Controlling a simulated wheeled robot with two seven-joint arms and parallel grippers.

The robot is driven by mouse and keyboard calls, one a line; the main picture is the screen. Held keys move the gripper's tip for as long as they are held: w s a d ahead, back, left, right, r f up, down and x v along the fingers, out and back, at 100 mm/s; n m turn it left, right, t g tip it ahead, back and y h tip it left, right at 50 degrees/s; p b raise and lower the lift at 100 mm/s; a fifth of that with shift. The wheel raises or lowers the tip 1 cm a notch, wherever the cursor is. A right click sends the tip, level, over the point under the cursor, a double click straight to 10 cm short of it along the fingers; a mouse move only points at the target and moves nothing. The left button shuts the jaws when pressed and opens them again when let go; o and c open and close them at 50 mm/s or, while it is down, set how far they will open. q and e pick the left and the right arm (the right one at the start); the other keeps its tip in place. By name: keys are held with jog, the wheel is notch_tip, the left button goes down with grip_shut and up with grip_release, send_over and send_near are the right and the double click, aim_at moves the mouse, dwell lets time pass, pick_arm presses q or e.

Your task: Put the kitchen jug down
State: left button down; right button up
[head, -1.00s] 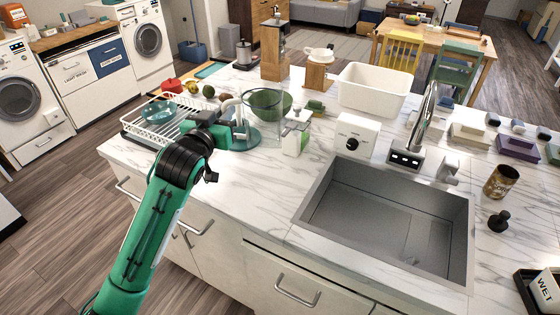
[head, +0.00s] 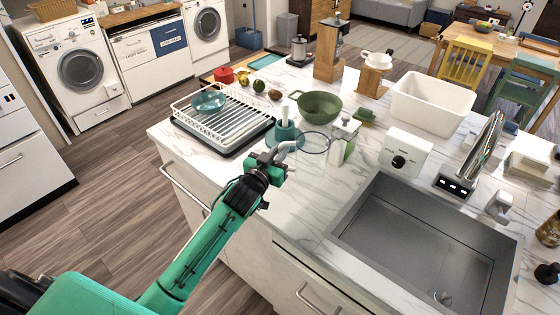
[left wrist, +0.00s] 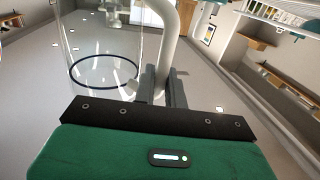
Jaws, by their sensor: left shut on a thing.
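The kitchen jug (head: 313,145) is clear, with a dark ring and a pale curved handle. In the head view it appears above the counter's front part, left of the sink; whether it touches the counter I cannot tell. My left gripper (head: 279,160) is shut on the jug's handle (head: 288,147). In the left wrist view, the handle (left wrist: 172,35) runs between the dark fingers (left wrist: 163,85), and the jug's clear wall and dark ring (left wrist: 103,72) show to its left. My right gripper is not in view.
A dish rack (head: 224,120) with a teal bowl (head: 209,101) stands left. A teal item with a white top (head: 287,128), a green colander (head: 319,107) and a dispenser (head: 343,140) are close by the jug. The sink (head: 420,240) is right. Bare marble (head: 335,190) lies between.

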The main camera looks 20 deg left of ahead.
pick_arm(q)
jog(key=shift+f+p, duration=0.4)
jog(key=shift+f, duration=1.95)
jog(key=shift+f, duration=0.1)
jog(key=c, duration=1.9)
grip_release()
jog(key=shift+f, duration=0.15)
jog(key=o, duration=0.4)
jog(key=shift+o, duration=0.2)
jog(key=shift+r, duration=0.2)
